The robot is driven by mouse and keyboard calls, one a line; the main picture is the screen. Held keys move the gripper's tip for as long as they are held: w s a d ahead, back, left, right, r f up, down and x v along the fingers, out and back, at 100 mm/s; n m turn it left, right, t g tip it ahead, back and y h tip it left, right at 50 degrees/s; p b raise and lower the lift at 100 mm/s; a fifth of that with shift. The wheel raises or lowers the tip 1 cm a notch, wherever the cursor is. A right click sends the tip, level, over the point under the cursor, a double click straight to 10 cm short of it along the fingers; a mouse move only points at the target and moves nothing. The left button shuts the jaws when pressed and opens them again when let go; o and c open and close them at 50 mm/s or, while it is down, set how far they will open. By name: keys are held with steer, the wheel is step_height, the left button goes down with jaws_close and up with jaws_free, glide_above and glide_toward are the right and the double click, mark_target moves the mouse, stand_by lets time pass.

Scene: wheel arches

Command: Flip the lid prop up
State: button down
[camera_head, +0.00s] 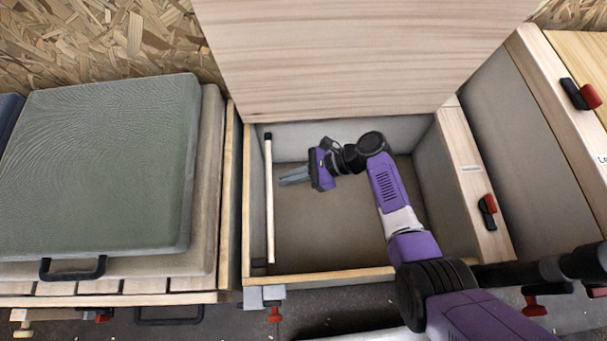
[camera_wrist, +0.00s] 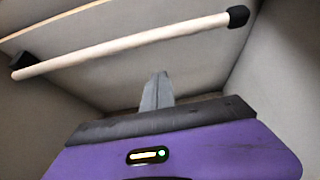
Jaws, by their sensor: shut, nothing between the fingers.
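The lid prop (camera_head: 269,200) is a pale wooden rod with black ends, lying along the left wall of the open box (camera_head: 320,279). In the wrist view the prop (camera_wrist: 125,47) crosses the upper part of the picture, beyond my fingertips. The lid (camera_head: 350,60) is a large wooden panel standing raised behind the box. My gripper (camera_head: 282,181) is inside the box, to the right of the prop and pointing left toward it. Its fingers (camera_wrist: 154,90) are together and empty, and a gap shows between them and the prop.
A green cushion (camera_head: 110,165) lies on the bench to the left. A wooden ledge with a red and black latch (camera_head: 488,212) borders the box on the right. Another red-handled latch (camera_head: 275,315) is at the front. The box floor (camera_head: 330,225) looks clear.

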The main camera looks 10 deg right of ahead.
steer(key=shift+a+r, duration=0.55)
steer(key=shift+r, duration=0.25)
steer(key=shift+a+r, duration=0.55)
steer(key=shift+r, duration=0.2)
steer(key=s+r+n+t+p, duration=0.3)
steer(key=r+p, duration=1)
steer(key=p, duration=0.3)
steer(key=shift+s, duration=0.15)
